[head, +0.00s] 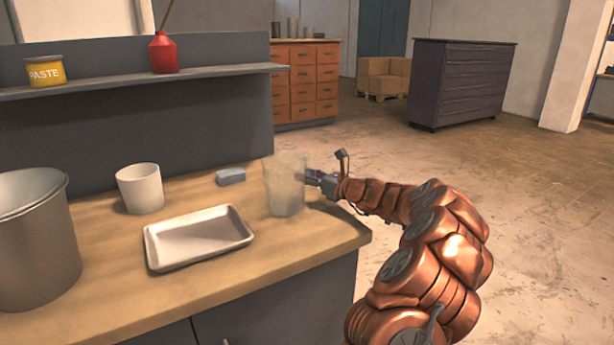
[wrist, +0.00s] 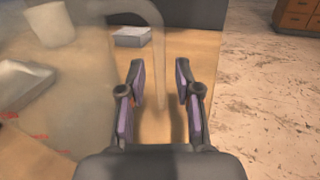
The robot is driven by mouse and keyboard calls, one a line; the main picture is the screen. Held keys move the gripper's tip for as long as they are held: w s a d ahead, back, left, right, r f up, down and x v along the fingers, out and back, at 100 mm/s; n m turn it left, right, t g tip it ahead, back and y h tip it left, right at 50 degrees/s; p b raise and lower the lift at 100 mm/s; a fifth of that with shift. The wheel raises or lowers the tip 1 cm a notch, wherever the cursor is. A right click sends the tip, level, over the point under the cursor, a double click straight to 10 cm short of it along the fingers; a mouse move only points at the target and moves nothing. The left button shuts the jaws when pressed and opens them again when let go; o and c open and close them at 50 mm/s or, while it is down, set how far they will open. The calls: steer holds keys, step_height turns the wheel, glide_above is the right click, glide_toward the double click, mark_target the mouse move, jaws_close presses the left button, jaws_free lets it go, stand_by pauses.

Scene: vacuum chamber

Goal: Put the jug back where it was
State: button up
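The jug (head: 284,190) is a clear, see-through vessel standing upright near the right end of the wooden counter (head: 215,290). In the wrist view its clear body (wrist: 75,100) fills the left side, with small red marks low on it. Its clear handle (wrist: 158,45) curves down toward the space between my fingers. My gripper (head: 312,177) is at the jug's right side, by the handle. In the wrist view my gripper (wrist: 160,82) has its two fingers apart, with the handle seemingly between them and no clear contact.
A white tray (head: 150,245) lies left of the jug, with a white cup (head: 140,188) and a large metal pot (head: 70,265) farther left. A grey block (head: 231,176) sits behind. A shelf (head: 110,82) holds a paste tin (head: 45,72) and red bottle (head: 163,54).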

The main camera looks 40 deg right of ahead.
steer(key=shift+s+d+r, duration=0.1)
steer(key=shift+s+r, duration=0.05)
steer(key=shift+s, duration=0.05)
steer(key=v, duration=1.1)
steer(key=shift+s, duration=0.25)
steer(key=shift+s+d, duration=0.15)
